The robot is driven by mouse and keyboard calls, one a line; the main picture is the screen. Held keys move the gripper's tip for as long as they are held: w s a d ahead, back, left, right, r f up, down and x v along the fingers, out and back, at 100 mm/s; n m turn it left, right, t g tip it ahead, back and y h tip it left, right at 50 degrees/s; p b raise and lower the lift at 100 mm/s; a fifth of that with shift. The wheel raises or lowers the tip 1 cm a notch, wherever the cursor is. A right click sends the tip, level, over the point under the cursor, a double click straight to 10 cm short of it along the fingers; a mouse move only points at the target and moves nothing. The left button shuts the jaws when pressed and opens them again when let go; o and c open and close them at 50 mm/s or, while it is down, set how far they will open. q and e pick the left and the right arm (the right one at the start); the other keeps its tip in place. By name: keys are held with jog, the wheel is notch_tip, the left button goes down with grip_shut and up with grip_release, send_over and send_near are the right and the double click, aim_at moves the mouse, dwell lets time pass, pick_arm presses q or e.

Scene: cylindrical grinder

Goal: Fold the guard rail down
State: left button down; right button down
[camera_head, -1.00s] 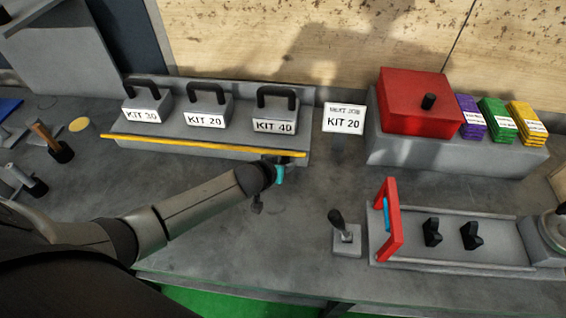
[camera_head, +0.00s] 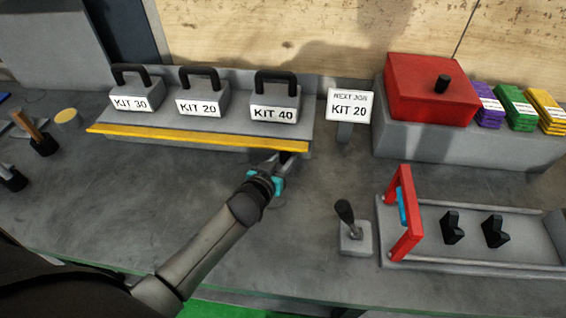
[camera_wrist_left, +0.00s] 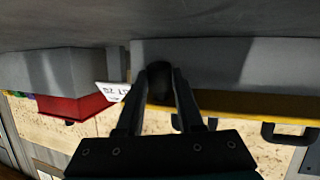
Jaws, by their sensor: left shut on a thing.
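The yellow guard rail (camera_head: 200,138) runs along the front of the grey kit shelf (camera_head: 235,88); it also shows in the left wrist view (camera_wrist_left: 245,103). My left gripper (camera_head: 279,162) is at the rail's right end, below the KIT 40 block. In the left wrist view its fingers (camera_wrist_left: 157,78) are on either side of a dark round knob (camera_wrist_left: 160,84) at the rail, and they are shut on it. The fingers hide part of the knob. My right gripper is not in view.
KIT 30 (camera_head: 129,100), KIT 20 (camera_head: 202,102) and KIT 40 (camera_head: 274,108) blocks stand behind the rail. A NEXT JOB sign (camera_head: 349,106) stands to the right. A joystick (camera_head: 350,228) and red-framed fixture (camera_head: 405,222) are at lower right. The bench before the shelf is clear.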

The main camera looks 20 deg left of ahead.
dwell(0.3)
pick_arm(q)
jog(key=c, duration=0.5)
grip_release()
jog(key=shift+c, duration=0.2)
jog(key=p+v, duration=0.2)
jog(key=v, duration=1.3)
jog(key=shift+p, duration=0.35)
jog(key=shift+s, duration=0.1)
